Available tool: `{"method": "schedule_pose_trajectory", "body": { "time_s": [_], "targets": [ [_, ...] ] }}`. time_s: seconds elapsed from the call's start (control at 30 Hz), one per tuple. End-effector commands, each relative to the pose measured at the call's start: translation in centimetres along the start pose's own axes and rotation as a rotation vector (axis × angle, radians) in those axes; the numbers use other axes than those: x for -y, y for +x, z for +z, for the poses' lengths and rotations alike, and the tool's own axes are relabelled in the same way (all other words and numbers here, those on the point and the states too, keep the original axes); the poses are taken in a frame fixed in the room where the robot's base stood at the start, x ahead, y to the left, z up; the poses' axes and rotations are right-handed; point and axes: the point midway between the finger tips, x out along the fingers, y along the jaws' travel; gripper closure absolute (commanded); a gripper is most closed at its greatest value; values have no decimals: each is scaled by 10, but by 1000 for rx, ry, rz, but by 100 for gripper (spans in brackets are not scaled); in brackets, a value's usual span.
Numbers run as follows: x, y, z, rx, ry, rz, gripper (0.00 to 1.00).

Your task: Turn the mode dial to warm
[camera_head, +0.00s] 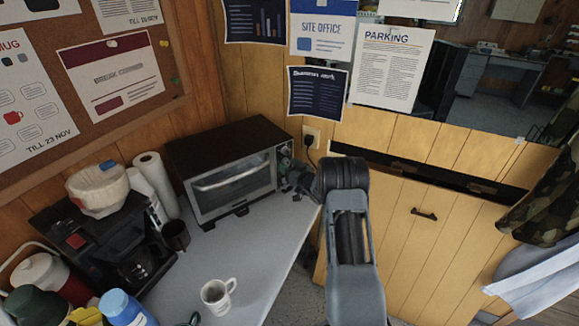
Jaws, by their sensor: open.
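A black toaster oven (224,150) with a glass door and a pale handle stands on the grey counter. Its control panel (284,149) is a narrow strip at the right end of its front. The knobs there are small and dark, and I cannot tell which is the mode dial or where it points. My gripper (290,183) is at the lower right front corner of the oven, close to the panel and partly covering its lower part. It is open, with nothing visible between the fingers. I cannot tell whether it touches the oven.
A white mug (218,296) stands on the counter's front part. A coffee maker (103,240), a dark mug (176,235) and a paper towel roll (157,182) stand left of the oven. The counter (245,246) is clear before the oven. A plugged socket (311,137) is behind.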

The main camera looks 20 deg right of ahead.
Motion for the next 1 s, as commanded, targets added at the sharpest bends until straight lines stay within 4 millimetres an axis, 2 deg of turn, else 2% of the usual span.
{"method": "schedule_pose_trajectory", "body": {
  "time_s": [0.2,0.7,1.0],
  "targets": [
    [0,0,0,0,0,0,46],
    [0,0,0,1,0,0,93],
    [-1,0,4,0,-54,0,93]
  ]
}}
